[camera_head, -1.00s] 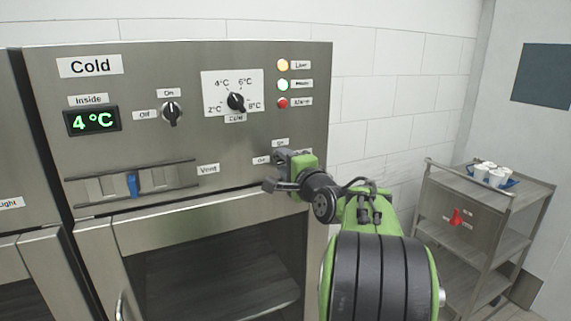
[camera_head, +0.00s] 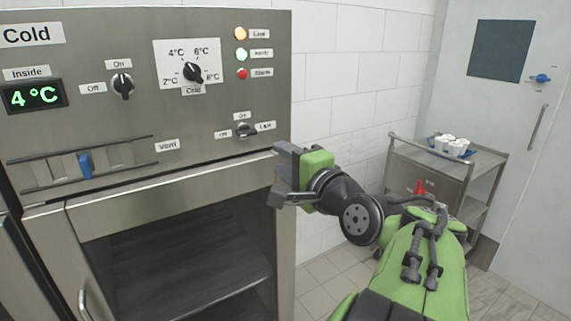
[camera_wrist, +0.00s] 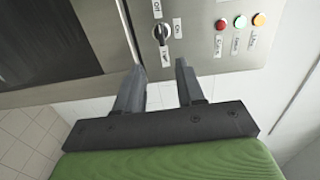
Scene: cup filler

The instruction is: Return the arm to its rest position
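My gripper (camera_head: 279,176) is in front of the right edge of the cold unit in the head view, apart from its panel. In the wrist view my gripper (camera_wrist: 160,85) has its two dark fingers apart with nothing between them. A small black knob (camera_head: 245,129) sits on the panel, up and to the left of the gripper. The knob also shows in the wrist view (camera_wrist: 162,33), just beyond the fingertips.
The steel cold unit (camera_head: 105,145) has an open dark bay below its panel. A steel cart (camera_head: 425,163) with white cups (camera_head: 451,145) on a blue tray stands at the back right. Floor (camera_head: 325,270) shows between the unit and the cart.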

